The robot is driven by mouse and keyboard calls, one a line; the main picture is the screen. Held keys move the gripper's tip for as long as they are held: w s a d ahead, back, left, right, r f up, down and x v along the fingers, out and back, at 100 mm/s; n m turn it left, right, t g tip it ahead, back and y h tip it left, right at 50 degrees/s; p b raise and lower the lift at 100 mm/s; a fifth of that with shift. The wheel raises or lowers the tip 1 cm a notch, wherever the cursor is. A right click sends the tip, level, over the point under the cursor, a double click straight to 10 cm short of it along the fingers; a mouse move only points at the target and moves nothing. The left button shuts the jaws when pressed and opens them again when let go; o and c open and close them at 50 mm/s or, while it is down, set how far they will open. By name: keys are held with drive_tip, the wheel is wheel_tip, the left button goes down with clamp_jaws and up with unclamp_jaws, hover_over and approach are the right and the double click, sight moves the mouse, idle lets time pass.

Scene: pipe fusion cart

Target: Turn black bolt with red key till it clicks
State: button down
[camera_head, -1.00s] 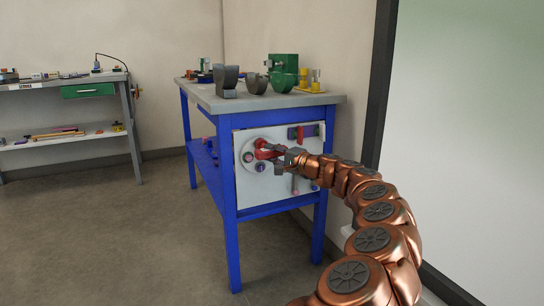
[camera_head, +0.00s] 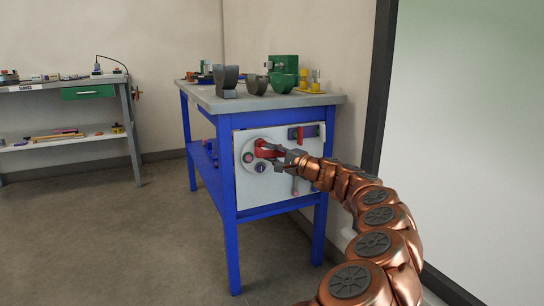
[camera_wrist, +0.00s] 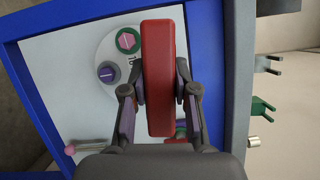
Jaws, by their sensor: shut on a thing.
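The red key (camera_wrist: 158,75) is a long red bar, held upright in the wrist view between the two fingers of my gripper (camera_wrist: 160,88). In the head view the red key (camera_head: 265,149) reaches to the round white disc (camera_head: 249,145) on the panel, and my gripper (camera_head: 283,158) is at its right side. In the wrist view the disc (camera_wrist: 101,50) shows a green-ringed bolt with a pink centre (camera_wrist: 128,40) and a dark purple bolt (camera_wrist: 107,72). I cannot make out the black bolt; the red key covers part of the disc.
The white panel (camera_head: 262,199) is mounted on the blue bench (camera_head: 231,240). Dark cups and a green machine (camera_head: 284,66) stand on the bench top. Tools hang at the panel's right side. A grey shelf bench is at the left; the floor between is clear.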

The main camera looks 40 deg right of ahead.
drive_tip(key=shift+m, duration=0.3)
drive_tip(key=shift+m+b, duration=0.3)
drive_tip(key=shift+m, duration=0.1)
drive_tip(key=shift+t, duration=0.3)
drive_tip(key=shift+m+t+h, duration=0.3)
drive_tip(key=shift+m+t, duration=0.2)
drive_tip(key=shift+m, duration=1.2)
drive_tip(key=shift+m, duration=0.3)
drive_tip(key=shift+s+r+n, duration=0.1)
drive_tip(key=shift+n, duration=0.6)
drive_tip(key=shift+s+a, duration=0.35)
drive_tip(key=shift+s, duration=0.55)
drive_tip(key=shift+s+a, duration=0.3)
drive_tip(key=shift+s, duration=0.6)
